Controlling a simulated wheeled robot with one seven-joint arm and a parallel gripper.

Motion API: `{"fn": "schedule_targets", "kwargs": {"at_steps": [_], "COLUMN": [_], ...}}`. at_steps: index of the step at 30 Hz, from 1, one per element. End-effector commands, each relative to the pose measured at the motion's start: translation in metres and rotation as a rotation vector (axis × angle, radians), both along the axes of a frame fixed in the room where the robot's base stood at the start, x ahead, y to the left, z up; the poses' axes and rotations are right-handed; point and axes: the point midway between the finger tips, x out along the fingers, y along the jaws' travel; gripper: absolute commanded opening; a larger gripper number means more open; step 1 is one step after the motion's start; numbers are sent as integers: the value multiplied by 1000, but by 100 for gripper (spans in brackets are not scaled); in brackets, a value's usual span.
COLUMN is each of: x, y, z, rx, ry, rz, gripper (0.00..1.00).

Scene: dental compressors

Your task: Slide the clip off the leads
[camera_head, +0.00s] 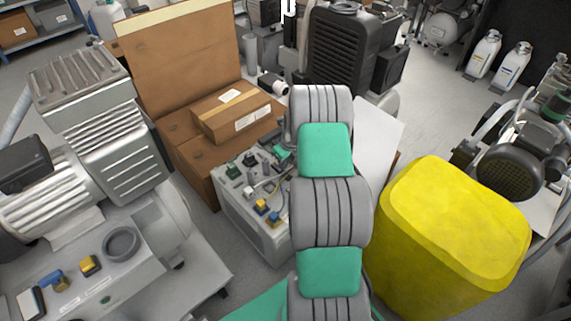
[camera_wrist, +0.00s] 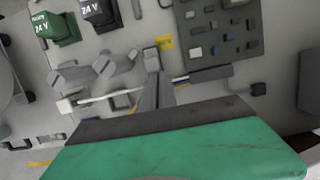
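A grey control box (camera_head: 251,222) with small coloured parts on its top stands below and left of my arm. In the wrist view, its panel (camera_wrist: 220,82) fills the background. A thin pale lead (camera_wrist: 100,100) with a white end runs left from beside my gripper (camera_wrist: 152,58). My gripper shows as a narrow grey column pointing at the panel; I cannot tell its finger gap or whether anything is between the fingers. A small yellow piece (camera_wrist: 165,42) lies just beyond its tip. I cannot make out the clip for certain. My arm hides part of the box in the head view.
Green (camera_wrist: 57,28) and black (camera_wrist: 97,12) blocks marked 24 V and grey winged knobs (camera_wrist: 118,62) stand up from the panel. A cardboard box (camera_head: 237,111) is behind, a compressor (camera_head: 100,120) left, and a yellow bin (camera_head: 450,235) right.

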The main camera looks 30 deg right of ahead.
Motion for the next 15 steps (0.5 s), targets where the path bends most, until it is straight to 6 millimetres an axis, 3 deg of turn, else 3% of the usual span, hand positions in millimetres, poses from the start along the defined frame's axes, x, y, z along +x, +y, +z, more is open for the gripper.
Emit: {"fn": "schedule_targets", "kwargs": {"at_steps": [8,15], "x": [5,-2], "y": [5,1], "z": [10,55], "rx": [-3,-4], "ry": [-9,-8], "rz": [12,8], "gripper": [0,0]}}
